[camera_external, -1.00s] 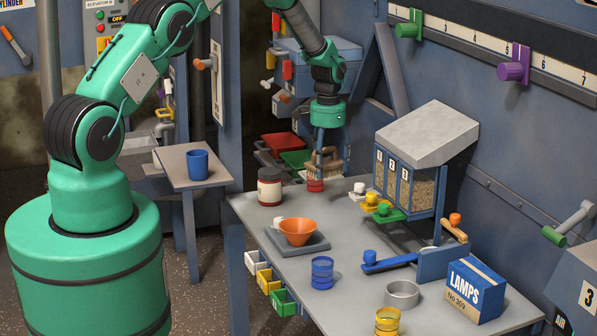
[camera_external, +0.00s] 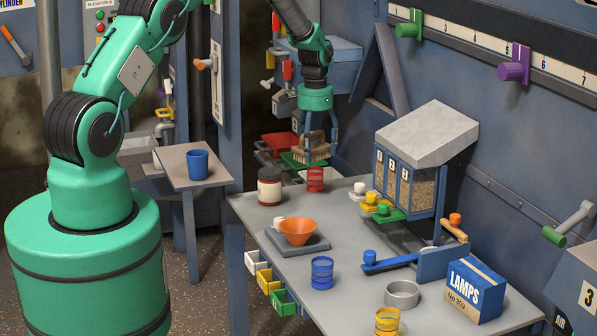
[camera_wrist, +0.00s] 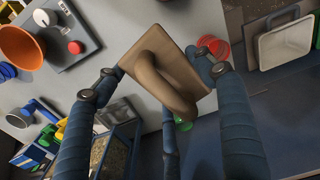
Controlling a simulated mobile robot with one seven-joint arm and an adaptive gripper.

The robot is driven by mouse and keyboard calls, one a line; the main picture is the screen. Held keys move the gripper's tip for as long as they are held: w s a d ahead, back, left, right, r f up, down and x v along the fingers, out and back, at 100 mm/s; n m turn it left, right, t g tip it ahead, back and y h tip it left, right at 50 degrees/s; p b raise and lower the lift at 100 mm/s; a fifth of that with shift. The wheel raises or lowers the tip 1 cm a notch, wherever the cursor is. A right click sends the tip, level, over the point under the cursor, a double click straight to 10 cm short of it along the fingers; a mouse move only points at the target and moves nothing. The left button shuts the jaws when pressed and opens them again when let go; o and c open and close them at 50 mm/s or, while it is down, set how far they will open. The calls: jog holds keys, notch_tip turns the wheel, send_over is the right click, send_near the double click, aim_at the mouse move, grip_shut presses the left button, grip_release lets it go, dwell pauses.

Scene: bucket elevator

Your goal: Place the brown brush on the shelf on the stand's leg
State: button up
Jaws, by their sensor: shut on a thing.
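The brown brush (camera_external: 311,153) is held in my gripper (camera_external: 319,136), above the far edge of the workbench near the red jar (camera_external: 315,179). In the wrist view, its flat back and looped handle (camera_wrist: 165,75) lie between the blue fingers of my gripper (camera_wrist: 160,76). The fingers are shut on the brush, and its pale bristles point down in the external view. I cannot tell for sure which surface is the shelf on the stand's leg.
Red (camera_external: 281,144) and green (camera_external: 297,159) bins lie behind the bench. A side table (camera_external: 193,175) holds a blue cup (camera_external: 198,165).

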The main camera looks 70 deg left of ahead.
jog(key=s+a+r+n+p, duration=0.2)
jog(key=s+a+r, duration=0.1)
jog(key=s+r, duration=0.6)
jog(key=s+a+r+n+p, duration=0.15)
jog(key=s+a+r, duration=0.25)
jog(key=s+r, duration=0.5)
jog(key=s+a+r+n+p, duration=0.1)
jog(key=s+a+r+n, duration=0.15)
jog(key=s+r, duration=0.65)
jog(key=s+a+r+b, duration=0.1)
jog(key=s+a+r, duration=0.15)
jog(key=a, duration=0.35)
jog(key=s+a+r, duration=0.2)
jog(key=s+a, duration=0.1)
jog(key=a, duration=0.3)
jog(key=a+f+n, duration=0.4)
jog(key=a+f, duration=0.6)
jog(key=a, duration=0.1)
jog(key=w+a+f+n, duration=0.1)
jog(key=a+f+n, duration=0.1)
jog(key=f, duration=0.6)
jog(key=w+a+f+n, duration=0.1)
jog(key=a+f+n, duration=0.1)
jog(key=f, duration=0.7)
jog(key=shift+w+a+f+n, duration=0.15)
jog(key=shift+a+f+n, duration=0.2)
jog(key=shift+a, duration=0.25)
jog(key=shift+f, duration=2.85)
